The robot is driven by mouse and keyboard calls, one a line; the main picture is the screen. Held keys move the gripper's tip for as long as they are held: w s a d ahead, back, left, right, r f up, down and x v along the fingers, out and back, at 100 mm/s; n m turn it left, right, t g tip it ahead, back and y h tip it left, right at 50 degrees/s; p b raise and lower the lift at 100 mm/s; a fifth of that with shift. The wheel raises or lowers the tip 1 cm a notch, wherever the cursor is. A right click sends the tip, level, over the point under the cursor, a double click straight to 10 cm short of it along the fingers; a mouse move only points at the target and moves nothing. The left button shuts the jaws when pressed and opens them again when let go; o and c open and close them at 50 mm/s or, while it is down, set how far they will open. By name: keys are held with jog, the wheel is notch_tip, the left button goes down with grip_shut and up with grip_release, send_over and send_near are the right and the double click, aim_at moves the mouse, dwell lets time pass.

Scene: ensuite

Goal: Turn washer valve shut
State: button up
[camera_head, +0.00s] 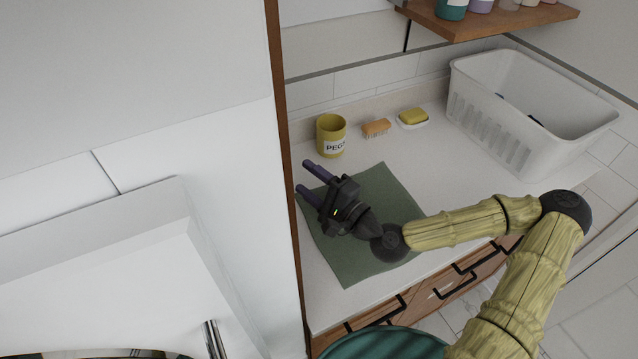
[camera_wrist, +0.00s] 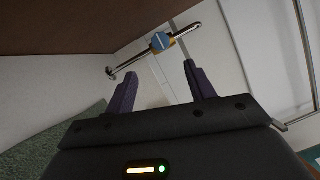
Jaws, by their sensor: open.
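The valve (camera_wrist: 161,42) shows in the wrist view as a blue piece with some orange beside it, set on a shiny metal pipe (camera_wrist: 132,66) that runs slanting across a pale wall. The valve is beyond my fingertips, near the top middle, and nothing touches it. I cannot tell its exact handle angle. In the head view the valve is not seen; a wooden-edged partition stands to the left of my gripper. My gripper (camera_head: 303,176) is open and empty above the green mat (camera_head: 385,186), its dark purple fingers pointing left toward that partition. The fingers also show apart in the wrist view (camera_wrist: 160,70).
The wooden-edged partition (camera_head: 287,190) stands close by my fingertips. A yellow cup (camera_head: 331,136), a brush (camera_head: 376,128), a soap dish (camera_head: 413,124) and a white basket (camera_head: 495,120) stand along the counter's back. A wooden shelf (camera_head: 520,20) hangs above.

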jog(key=d+p, duration=0.1)
jog(key=p, duration=0.3)
jog(key=shift+s+d+r, duration=0.2)
jog(key=shift+s+d, duration=0.1)
jog(key=shift+d, duration=0.05)
jog(key=p, duration=0.2)
jog(key=s+d+p, duration=0.1)
jog(key=p, duration=0.1)
jog(key=shift+s+f, duration=0.25)
jog(key=shift+f, duration=0.05)
